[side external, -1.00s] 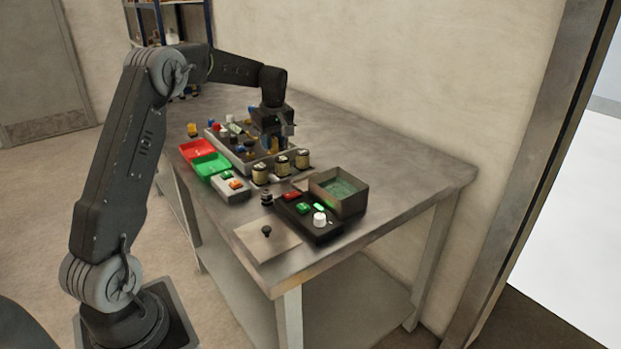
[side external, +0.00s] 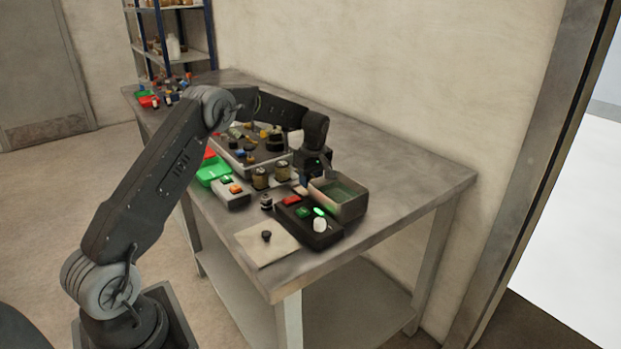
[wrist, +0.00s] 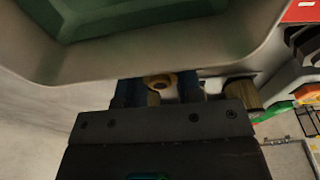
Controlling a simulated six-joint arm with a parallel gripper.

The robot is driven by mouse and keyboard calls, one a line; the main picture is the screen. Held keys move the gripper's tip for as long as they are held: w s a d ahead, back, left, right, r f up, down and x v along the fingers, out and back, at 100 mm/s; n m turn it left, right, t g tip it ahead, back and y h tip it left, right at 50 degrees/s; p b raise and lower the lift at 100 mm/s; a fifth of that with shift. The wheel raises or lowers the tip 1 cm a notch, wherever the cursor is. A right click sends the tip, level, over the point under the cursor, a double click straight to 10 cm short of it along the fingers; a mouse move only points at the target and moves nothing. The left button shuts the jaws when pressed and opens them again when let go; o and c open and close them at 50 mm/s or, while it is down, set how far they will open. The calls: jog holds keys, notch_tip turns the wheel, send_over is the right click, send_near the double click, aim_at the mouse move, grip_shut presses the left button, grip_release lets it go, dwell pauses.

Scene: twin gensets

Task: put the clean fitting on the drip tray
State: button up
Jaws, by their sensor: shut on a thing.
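My gripper (side external: 308,180) is lowered beside the grey box with a green inside (side external: 340,195), at its left. In the wrist view its blue fingers (wrist: 158,90) are shut on a small brass fitting (wrist: 159,81) with a round hole. The box's rim (wrist: 90,76) fills the top of that view, close to the fitting. In the side view the fitting cannot be made out behind the gripper. A flat beige plate (side external: 270,252) with a black knob lies at the table's front corner. I cannot tell which piece is the drip tray.
Tan canisters (side external: 260,178) stand left of my gripper. A black control box (side external: 310,230) with red and green buttons and a white knob sits in front of the grey box. A grey tray of parts (side external: 228,154) is farther back. The table's right end (side external: 420,190) is bare.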

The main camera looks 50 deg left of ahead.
jog(key=shift+f, duration=0.15)
jog(key=o, duration=1)
